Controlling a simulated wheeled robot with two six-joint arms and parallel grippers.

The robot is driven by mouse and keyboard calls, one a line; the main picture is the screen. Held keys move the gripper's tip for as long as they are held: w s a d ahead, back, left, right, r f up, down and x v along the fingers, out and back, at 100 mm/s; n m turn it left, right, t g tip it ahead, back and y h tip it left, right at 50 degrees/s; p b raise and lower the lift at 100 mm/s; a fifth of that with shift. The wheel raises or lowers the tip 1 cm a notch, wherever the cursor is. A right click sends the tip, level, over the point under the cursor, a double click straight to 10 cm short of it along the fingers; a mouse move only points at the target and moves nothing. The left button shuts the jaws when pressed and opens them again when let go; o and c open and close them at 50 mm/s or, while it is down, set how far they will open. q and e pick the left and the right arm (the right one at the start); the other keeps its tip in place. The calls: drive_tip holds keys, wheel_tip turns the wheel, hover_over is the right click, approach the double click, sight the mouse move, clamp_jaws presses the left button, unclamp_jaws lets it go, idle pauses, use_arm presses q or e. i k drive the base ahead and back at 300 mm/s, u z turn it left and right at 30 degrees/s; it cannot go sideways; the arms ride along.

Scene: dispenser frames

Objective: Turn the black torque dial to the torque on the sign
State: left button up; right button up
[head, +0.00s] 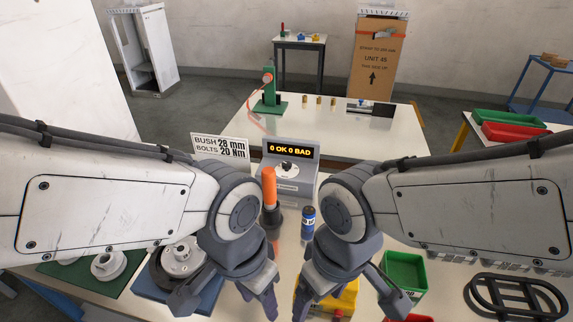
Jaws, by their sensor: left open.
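The sign (220,148) at the back left of the bench reads "BUSH 28 mm" and "BOLTS 20 Nm". Right of it stands a grey box (306,190) whose lit display (290,149) reads "0 OK 0 BAD". A small black dial (287,168) on a white scale sits below the display; its setting is too small to read. My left gripper (226,298) is open at the front of the bench, well short of the dial, and seems empty. My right gripper (347,300) is also open, in front of a yellow object (345,302).
An upright orange-and-black tool (269,190) stands just in front of the grey box. A blue can (308,222) stands right of it. A green bin (404,273) and a black rack (515,298) are at right. Pale flanged parts (108,265) lie at left.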

sight(286, 166)
drive_tip(key=z, duration=0.05)
drive_tip(key=k, duration=1)
drive_tip(key=u, duration=0.95)
drive_tip(key=i, duration=1.35)
drive_tip(key=z, duration=0.25)
